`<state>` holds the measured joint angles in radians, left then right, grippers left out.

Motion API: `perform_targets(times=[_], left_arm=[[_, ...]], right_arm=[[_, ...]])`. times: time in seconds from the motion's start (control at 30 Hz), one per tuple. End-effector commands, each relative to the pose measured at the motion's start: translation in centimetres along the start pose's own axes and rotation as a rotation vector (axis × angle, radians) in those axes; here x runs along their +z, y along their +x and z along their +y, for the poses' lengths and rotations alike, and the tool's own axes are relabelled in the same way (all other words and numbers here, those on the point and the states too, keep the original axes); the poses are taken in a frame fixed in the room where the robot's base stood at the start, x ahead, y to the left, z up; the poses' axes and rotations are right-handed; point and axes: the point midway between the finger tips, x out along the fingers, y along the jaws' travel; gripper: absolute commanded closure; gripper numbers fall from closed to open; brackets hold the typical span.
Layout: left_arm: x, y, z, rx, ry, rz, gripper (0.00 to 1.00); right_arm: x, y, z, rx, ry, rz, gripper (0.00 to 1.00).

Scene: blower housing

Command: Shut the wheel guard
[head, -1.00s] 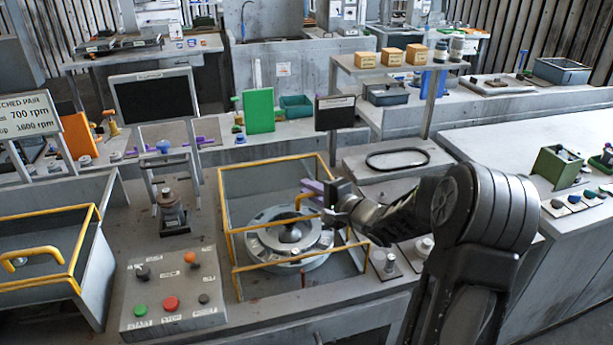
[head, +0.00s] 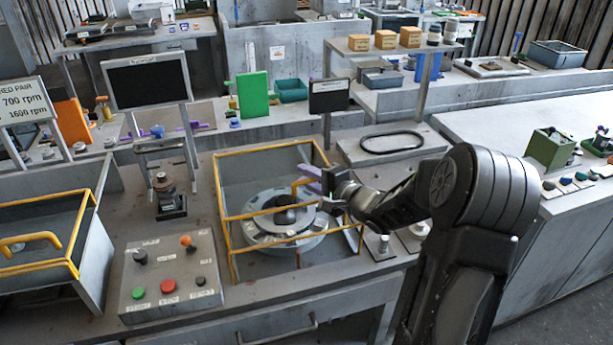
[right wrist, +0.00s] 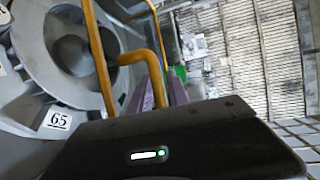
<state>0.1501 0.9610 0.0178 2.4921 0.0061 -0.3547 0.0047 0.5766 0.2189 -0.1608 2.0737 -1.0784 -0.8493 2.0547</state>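The wheel guard (head: 285,207) is a yellow-barred frame standing over the grey wheel (head: 285,217) in the middle bench's housing. Its bent yellow handle (head: 303,182) sticks out beside my right gripper (head: 312,180). The purple fingers are apart, one on each side of the handle. In the right wrist view, the handle (right wrist: 158,72) runs down between the fingers (right wrist: 158,94). I cannot see firm contact. The wheel (right wrist: 72,50) and its "65" label fill the left of that view. My left gripper is not in view.
A control box (head: 170,275) with buttons and a small post fixture (head: 168,195) stand left of the housing. Another yellow-railed housing (head: 50,235) is at far left. A black-screened stand (head: 150,82) rises behind.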

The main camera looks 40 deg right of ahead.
Motion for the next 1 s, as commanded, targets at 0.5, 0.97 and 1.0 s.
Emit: perform_targets(times=[0.5, 0.97, 1.0], left_arm=[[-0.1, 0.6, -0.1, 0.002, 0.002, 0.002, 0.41], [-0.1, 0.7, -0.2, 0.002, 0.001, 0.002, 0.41], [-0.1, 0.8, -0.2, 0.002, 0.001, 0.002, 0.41]], right_arm=[[-0.1, -7.1, 0.0, 0.000, 0.000, 0.002, 0.78], [-0.2, -7.4, 0.1, 0.000, -0.005, 0.005, 0.66], [-0.5, -7.5, 0.0, 0.000, -0.010, 0.010, 0.66]])
